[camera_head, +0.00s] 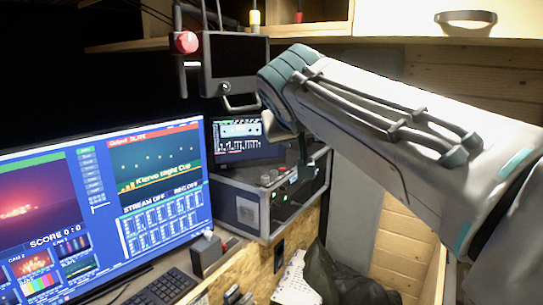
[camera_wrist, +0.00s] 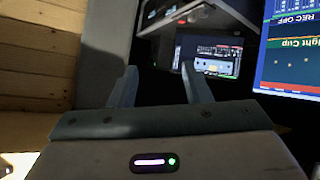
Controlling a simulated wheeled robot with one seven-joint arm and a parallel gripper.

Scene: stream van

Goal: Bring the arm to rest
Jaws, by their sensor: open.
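My arm (camera_head: 375,120) reaches in from the right in the head view, raised and stretched toward the equipment at the back. Its far end is in front of the small lit screen and the rack box, and my gripper is mostly hidden behind the arm there. In the wrist view my gripper (camera_wrist: 160,78) shows two grey fingers spread apart with nothing between them. The lit small screen (camera_wrist: 212,55) is beyond the fingers, apart from them. The wrist view looks upside down.
A large monitor (camera_head: 150,180) stands at left above a keyboard (camera_head: 165,287). A rack box (camera_head: 240,208) stands behind. A hanging panel (camera_head: 236,60) with a red knob (camera_head: 186,42) is close to the arm's end.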

